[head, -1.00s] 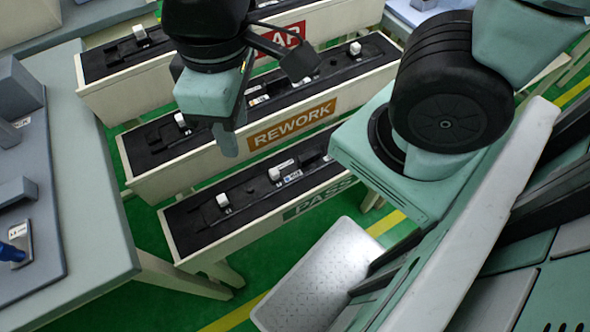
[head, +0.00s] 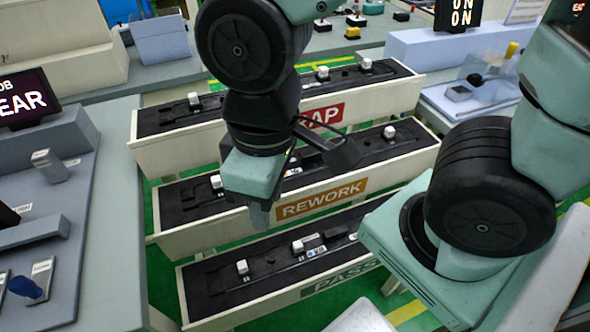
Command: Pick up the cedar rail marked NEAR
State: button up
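I cannot make out a cedar rail marked NEAR in this view. A dark screen (head: 28,103) at the left edge carries text ending in "EAR", cut off by the frame. My gripper (head: 261,214) hangs down in front of the REWORK bin (head: 218,233). It shows no held object, and its finger gap is hidden from this angle. The SCRAP bin (head: 262,124), partly covered by my arm, stands behind, and the PASS bin (head: 262,302) in front. All are lined in black and hold small white-capped parts.
A grey-blue bench (head: 117,205) at left holds a panel with a grey lever block (head: 50,165) and a blue-handled part (head: 25,287). A blue-grey table (head: 470,115) with a clear box stands at right. Green floor shows in narrow gaps between bench and bins.

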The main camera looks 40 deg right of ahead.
aim_at(245, 271)
jog(key=k+j+z, duration=0.3)
jog(key=k+j, duration=0.25)
jog(key=j, duration=0.2)
jog(key=k+j+z, duration=0.25)
jog(key=k+j, duration=0.35)
